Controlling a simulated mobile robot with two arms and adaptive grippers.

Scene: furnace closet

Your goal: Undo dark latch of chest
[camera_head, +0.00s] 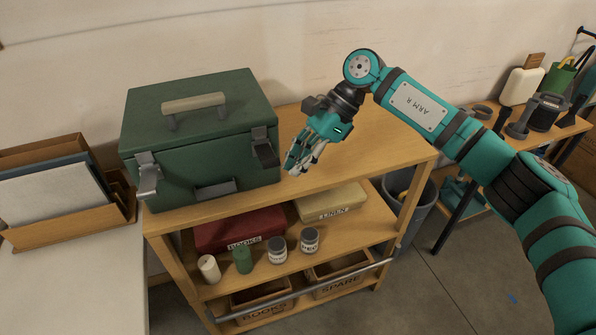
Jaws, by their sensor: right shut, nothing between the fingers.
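A green chest (205,125) with a beige handle (194,103) on its lid stands on the wooden shelf unit's top. The lid looks closed. A dark latch (264,150) sits at the right of its front face. A lighter grey latch (147,174) sits at the left of the front. From this angle I cannot tell whether either latch is fastened. My right gripper (291,170) is shut and empty, just right of the dark latch, pointing down and left, apparently apart from it. My left gripper is not in view.
The shelf unit's top (372,140) is clear right of the chest. Below are a red box (240,228), a beige box (330,202), small cans and crates. A file box (75,222) stands on a white table at left. A grey bin (410,212) stands at right.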

